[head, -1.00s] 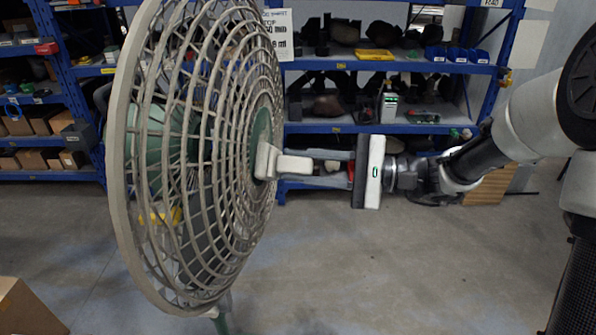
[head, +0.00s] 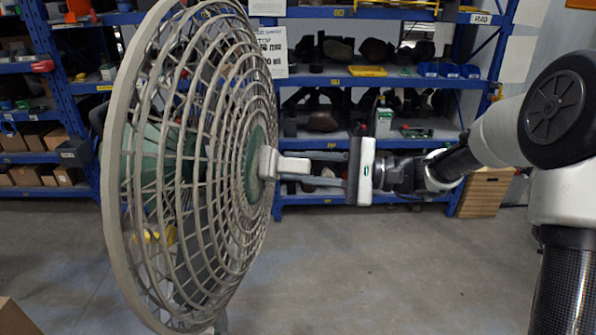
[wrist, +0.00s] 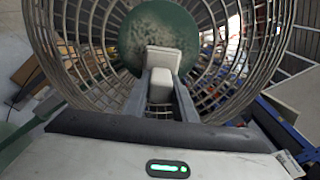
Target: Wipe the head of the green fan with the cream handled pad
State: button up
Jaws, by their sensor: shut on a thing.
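The green fan's head (head: 200,165) fills the left of the head view, a large round cage of pale bars with a green hub (head: 254,165) at its centre. The cream handled pad (head: 268,163) is held by its handle between the fingers of my gripper (head: 312,168). Its flat face points at the hub and appears to be against it or very close; the contact itself is hidden. In the wrist view the pad (wrist: 163,60) covers the lower middle of the green hub (wrist: 150,35), with a finger on each side of its handle.
Blue shelving (head: 390,82) with bins and dark parts stands behind the fan. A wooden crate (head: 485,192) is on the floor behind my arm. A cardboard box (head: 14,318) is at the lower left. The grey floor (head: 370,265) in front is clear.

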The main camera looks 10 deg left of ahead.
jog(key=shift+w+a, duration=0.2)
jog(key=shift+w, duration=0.85)
jog(key=shift+d+r+p, duration=0.1)
jog(key=shift+r+p, duration=0.7)
jog(key=shift+r, duration=0.35)
jog(key=shift+s+f, duration=0.1)
jog(key=shift+s, duration=0.8)
jog(key=shift+s+r, duration=1.1)
jog(key=shift+s, duration=4)
jog(key=shift+w+p, duration=0.75)
jog(key=shift+w, duration=5.3)
jog(key=shift+w+d, duration=0.15)
jog(key=shift+d, duration=2.75)
